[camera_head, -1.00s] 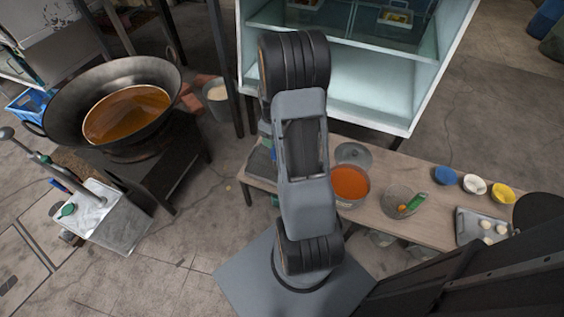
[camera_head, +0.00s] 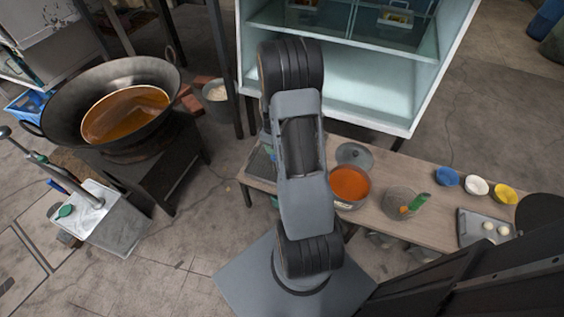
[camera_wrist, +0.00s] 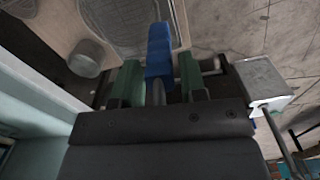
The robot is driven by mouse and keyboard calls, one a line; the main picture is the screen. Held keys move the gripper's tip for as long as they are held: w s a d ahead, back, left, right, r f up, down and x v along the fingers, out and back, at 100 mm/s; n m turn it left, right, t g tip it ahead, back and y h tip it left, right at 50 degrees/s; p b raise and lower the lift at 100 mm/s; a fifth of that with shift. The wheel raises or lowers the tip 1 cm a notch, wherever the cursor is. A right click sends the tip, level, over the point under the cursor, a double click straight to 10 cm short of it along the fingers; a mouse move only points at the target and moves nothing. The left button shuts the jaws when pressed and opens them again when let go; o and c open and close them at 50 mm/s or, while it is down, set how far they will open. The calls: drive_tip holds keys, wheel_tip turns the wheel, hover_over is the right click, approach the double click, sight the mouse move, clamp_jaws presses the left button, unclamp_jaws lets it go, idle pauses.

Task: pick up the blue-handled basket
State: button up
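In the wrist view, the blue handle (camera_wrist: 158,53) of the basket lies between the two green fingers of my gripper (camera_wrist: 160,86). A wire-mesh part (camera_wrist: 128,16), which looks like the basket, shows beyond the handle at the top of the picture. Part of it is cut off, and whether it rests on anything cannot be told. In the head view my arm hides the gripper and the basket.
A wooden bench (camera_head: 435,225) holds a pot of orange liquid (camera_head: 349,184), a glass bowl (camera_head: 398,203), small bowls and a tray. A white glass-fronted case (camera_head: 350,85) stands behind my arm. A large wok (camera_head: 70,105) is at left. Floor is clear between wok stand and bench.

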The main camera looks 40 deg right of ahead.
drive_tip(key=c, duration=0.5)
drive_tip(key=shift+r, duration=0.1)
drive_tip(key=shift+c, duration=0.2)
